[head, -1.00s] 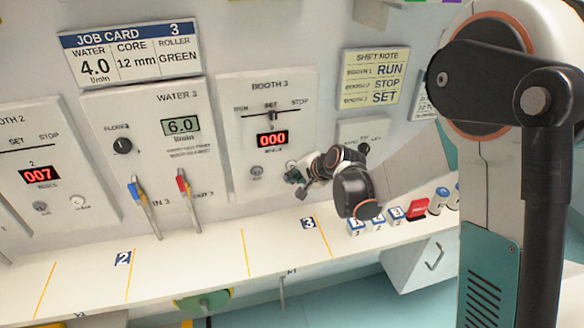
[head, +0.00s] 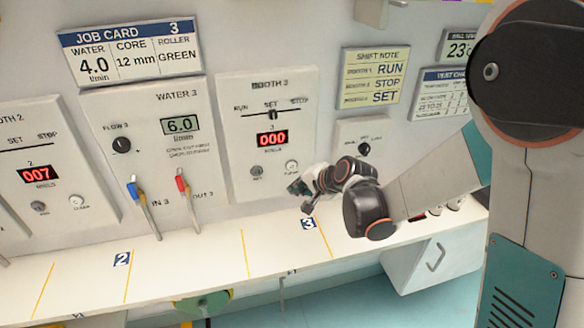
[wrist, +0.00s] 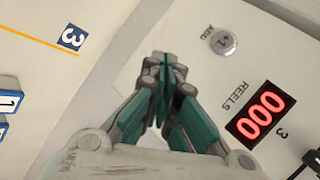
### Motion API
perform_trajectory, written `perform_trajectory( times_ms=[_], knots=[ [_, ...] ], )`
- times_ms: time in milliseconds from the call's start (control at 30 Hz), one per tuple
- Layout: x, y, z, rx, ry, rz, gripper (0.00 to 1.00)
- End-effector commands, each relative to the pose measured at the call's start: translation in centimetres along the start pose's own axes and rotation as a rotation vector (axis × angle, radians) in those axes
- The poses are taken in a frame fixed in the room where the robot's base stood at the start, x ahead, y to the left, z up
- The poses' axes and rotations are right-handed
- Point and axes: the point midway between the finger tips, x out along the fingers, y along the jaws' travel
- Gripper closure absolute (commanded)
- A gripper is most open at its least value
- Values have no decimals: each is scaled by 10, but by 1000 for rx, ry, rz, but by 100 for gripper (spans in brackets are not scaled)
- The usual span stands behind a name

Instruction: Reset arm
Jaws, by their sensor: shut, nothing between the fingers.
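My gripper (head: 300,198) is in front of the lower right part of the Booth 3 panel (head: 238,140) in the head view. In the wrist view its teal fingers (wrist: 168,90) are together with nothing between them. The red Booth 3 display (head: 272,138) reads 000, and it also shows in the wrist view (wrist: 260,115). The round ADD button (wrist: 223,41) is beyond the fingertips in the wrist view. The gripper is apart from the panel as far as I can tell. The slider knob (head: 272,115) is near SET.
The Water 3 panel (head: 152,150) has blue (head: 133,190) and red (head: 181,183) levers sticking out. The white counter (head: 200,262) runs below, mostly clear on the left. Numbered blocks (wrist: 8,104) lie at the wrist view's left edge. A dark knob (head: 364,148) is right of Booth 3.

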Motion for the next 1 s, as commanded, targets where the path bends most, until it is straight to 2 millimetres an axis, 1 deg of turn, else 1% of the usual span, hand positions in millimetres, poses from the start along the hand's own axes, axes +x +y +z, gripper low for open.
perform_trajectory(
  times_ms=[367,467,533,667,767,800,1000],
  knots=[
    [0,0,0,0,0,0,100],
    [-5,0,-1,-9,4,5,100],
    [-14,0,-2,-30,11,15,100],
    [-45,3,-5,-99,32,48,100],
    [-74,7,-5,-168,50,83,100],
    [-86,10,-5,-196,58,98,100],
    [-143,28,0,-333,86,173,100]
  ],
)
